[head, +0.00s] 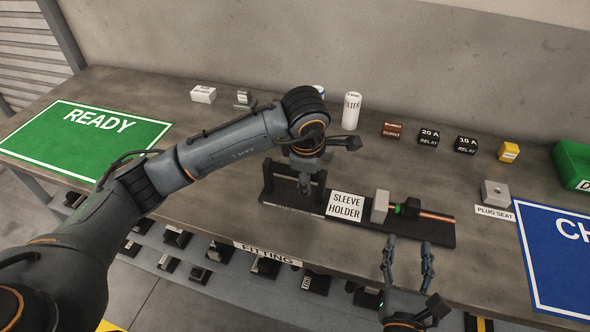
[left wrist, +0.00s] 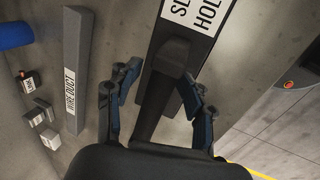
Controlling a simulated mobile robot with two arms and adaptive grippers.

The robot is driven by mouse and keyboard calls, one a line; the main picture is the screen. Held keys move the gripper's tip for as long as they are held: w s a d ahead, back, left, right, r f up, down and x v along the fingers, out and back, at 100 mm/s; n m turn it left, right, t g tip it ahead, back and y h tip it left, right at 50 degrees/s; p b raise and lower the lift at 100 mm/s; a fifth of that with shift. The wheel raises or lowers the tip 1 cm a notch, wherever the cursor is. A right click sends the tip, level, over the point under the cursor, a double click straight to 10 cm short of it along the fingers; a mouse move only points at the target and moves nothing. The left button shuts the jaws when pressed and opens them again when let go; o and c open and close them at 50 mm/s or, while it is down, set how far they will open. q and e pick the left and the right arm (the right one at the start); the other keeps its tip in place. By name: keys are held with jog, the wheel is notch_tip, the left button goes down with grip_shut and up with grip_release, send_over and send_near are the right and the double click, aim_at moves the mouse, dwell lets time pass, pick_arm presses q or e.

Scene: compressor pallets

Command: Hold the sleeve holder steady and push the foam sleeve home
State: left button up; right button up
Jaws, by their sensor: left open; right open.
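The sleeve holder (head: 442,234) is a long dark base with a white label, lying along the bench's front. On its right half are a grey block (head: 380,206), a green band and a copper rod. A short black piece around the rod, seemingly the foam sleeve (head: 411,208), sits just right of the green band. My left gripper (head: 308,186) is over the holder's left end. In the left wrist view its open fingers (left wrist: 160,75) stand either side of the holder's dark handle (left wrist: 160,95). My right gripper (head: 409,243) is open and empty in front of the rod.
A plug seat block (head: 495,193) and a blue mat (head: 560,260) lie to the right. Relays (head: 428,137), a fuse and a white filter (head: 351,111) stand behind. A green READY mat (head: 85,135) is at the left. A wire duct (left wrist: 75,70) lies beside the left gripper.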

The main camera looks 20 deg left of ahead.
pick_arm(q)
jog(key=shift+r, duration=0.1)
jog(key=v, duration=1.1)
jog(key=shift+s+r, duration=0.2)
jog(key=shift+r, duration=0.2)
